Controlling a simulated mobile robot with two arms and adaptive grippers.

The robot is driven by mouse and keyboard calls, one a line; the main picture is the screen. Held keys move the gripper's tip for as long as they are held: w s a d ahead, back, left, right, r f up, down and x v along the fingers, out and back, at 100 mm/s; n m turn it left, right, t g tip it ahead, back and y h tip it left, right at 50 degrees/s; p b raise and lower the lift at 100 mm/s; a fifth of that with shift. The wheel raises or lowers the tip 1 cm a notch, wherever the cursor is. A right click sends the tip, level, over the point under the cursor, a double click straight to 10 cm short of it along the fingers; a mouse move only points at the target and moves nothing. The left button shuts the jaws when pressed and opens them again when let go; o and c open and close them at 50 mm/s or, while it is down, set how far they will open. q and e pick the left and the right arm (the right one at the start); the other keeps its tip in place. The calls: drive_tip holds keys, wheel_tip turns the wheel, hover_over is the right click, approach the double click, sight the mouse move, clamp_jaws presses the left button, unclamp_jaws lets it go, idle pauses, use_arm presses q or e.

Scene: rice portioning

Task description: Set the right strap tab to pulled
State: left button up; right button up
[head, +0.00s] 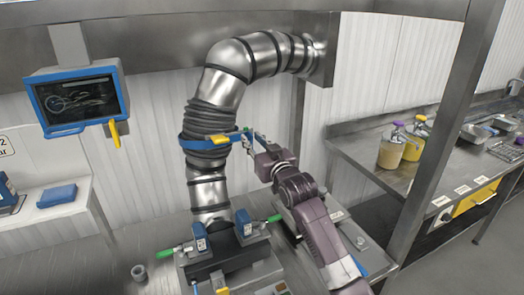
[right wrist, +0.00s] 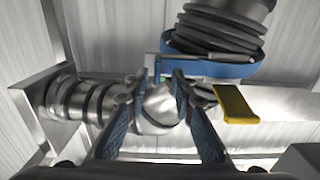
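A blue strap (head: 190,143) wraps the ribbed sleeve of a metal duct, with a yellow tab (head: 218,139) on its front. In the right wrist view the strap (right wrist: 205,62) crosses the upper right, and a yellow tab (right wrist: 234,104) hangs at the right. My right gripper (head: 248,141) is just right of the strap, near its right end, where a small green part shows. In the right wrist view the gripper (right wrist: 167,74) has a gap between its blue fingers, and the duct shows through it. Contact with the strap end is unclear. My left gripper is out of view.
A metal bench with blue clamps (head: 200,240) and green handles (head: 166,252) stands below the duct. A screen (head: 77,103) hangs at the left. A grey post (head: 445,130) rises at the right, before a counter with pump containers (head: 391,152).

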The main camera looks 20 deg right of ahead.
drive_tip(key=s, duration=1.1)
drive_tip(key=shift+d, duration=0.25)
